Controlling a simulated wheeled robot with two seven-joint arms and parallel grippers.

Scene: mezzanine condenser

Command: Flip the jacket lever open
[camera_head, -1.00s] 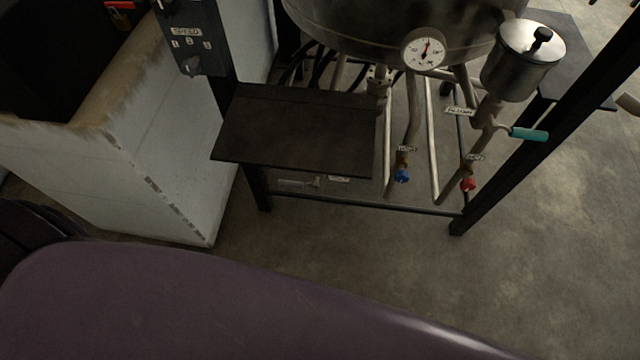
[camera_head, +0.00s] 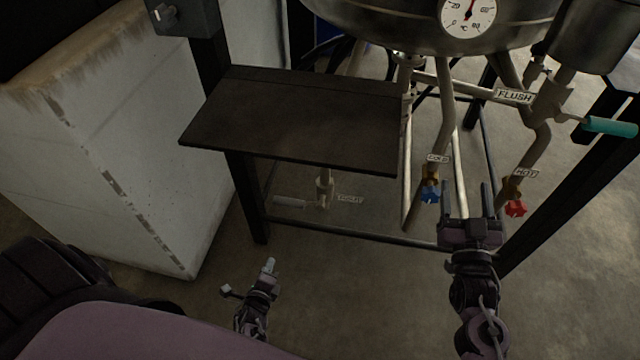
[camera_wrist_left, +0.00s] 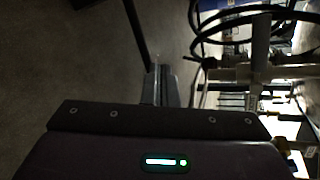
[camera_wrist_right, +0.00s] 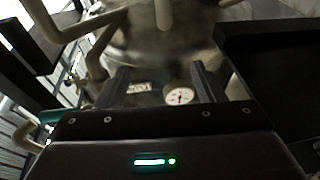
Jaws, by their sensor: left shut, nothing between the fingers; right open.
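Under the dark shelf, in the head view, a valve with a pale grey lever handle (camera_head: 290,202) pointing left sits beside a small label (camera_head: 350,199) that I cannot read clearly; it may be the jacket lever. My left gripper (camera_head: 270,264) is shut and empty, below and in front of that handle, apart from it. Its closed fingers also show in the left wrist view (camera_wrist_left: 157,86). My right gripper (camera_head: 467,194) is open and empty, in front of the pipes between the blue and red knobs. In the right wrist view its spread fingers (camera_wrist_right: 161,82) face the vessel and gauge.
The dark shelf (camera_head: 300,115) overhangs the grey handle. A blue knob (camera_head: 429,192), a red knob (camera_head: 515,208) and a teal flush lever (camera_head: 610,126) are on the right pipes. A lower frame bar (camera_head: 340,236) crosses in front. A white cabinet (camera_head: 110,150) stands left.

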